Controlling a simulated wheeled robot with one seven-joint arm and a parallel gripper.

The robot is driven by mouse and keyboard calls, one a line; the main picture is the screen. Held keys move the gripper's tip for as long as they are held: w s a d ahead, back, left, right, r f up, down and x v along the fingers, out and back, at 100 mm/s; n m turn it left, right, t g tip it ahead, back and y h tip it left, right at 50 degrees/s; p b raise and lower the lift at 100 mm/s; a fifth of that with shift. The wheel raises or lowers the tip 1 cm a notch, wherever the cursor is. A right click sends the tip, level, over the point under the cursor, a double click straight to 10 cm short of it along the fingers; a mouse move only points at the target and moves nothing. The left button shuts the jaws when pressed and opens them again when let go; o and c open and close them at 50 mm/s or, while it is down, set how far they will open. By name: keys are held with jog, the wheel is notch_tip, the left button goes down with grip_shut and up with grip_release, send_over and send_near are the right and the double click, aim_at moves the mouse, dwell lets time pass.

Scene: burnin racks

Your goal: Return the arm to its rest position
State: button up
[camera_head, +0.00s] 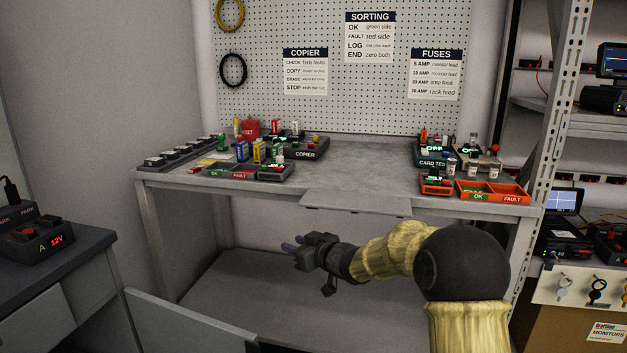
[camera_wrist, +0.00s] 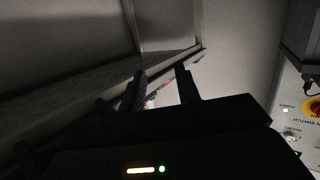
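My arm, in a yellow sleeve with a dark round joint, reaches across the lower right of the head view. My gripper (camera_head: 292,244) points left, in front of the workbench (camera_head: 345,182) and lower than its top. It appears over the grey lower shelf (camera_head: 330,300). In the wrist view my gripper (camera_wrist: 163,82) shows two dark fingers with a gap between them and nothing held. The gripper touches nothing that I can see.
Copier gear (camera_head: 308,155) and small trays stand on the bench's left, orange-edged trays (camera_head: 498,197) on its right. A side table (camera_head: 60,265) is at left, a metal rack (camera_head: 547,120) at right. A grey panel (camera_head: 185,325) stands at lower left.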

jog(key=s+d+f+m+g+h+p, duration=0.1)
jog(key=s+d+f+m+h, duration=0.2)
jog(key=s+d, duration=0.35)
jog(key=s+d+f+m+g+h+p, duration=0.1)
jog(key=s+d+m+h+p, duration=0.1)
jog(key=s+d+h, duration=0.4)
jog(key=s+d+f+m+g+h+p, duration=0.1)
jog(key=s+d+f+m+g, duration=0.2)
jog(key=s, duration=0.9)
jog(key=s+d+f+m+g+p, duration=0.1)
jog(key=s+d+g, duration=0.3)
jog(key=s, duration=0.8)
jog(key=w+p+v, duration=0.2)
jog(key=p+v, duration=1)
jog(key=w+a+r+p+v, duration=0.1)
jog(key=w+p+v, duration=0.2)
jog(key=p+v, duration=0.9)
jog(key=w+p+v, duration=0.2)
jog(key=p+v, duration=1.1)
jog(key=p, duration=0.1)
jog(key=shift+w+r, duration=0.45)
jog(key=shift+w, duration=0.3)
jog(key=shift+a+f, duration=0.1)
jog(key=shift+a, duration=0.05)
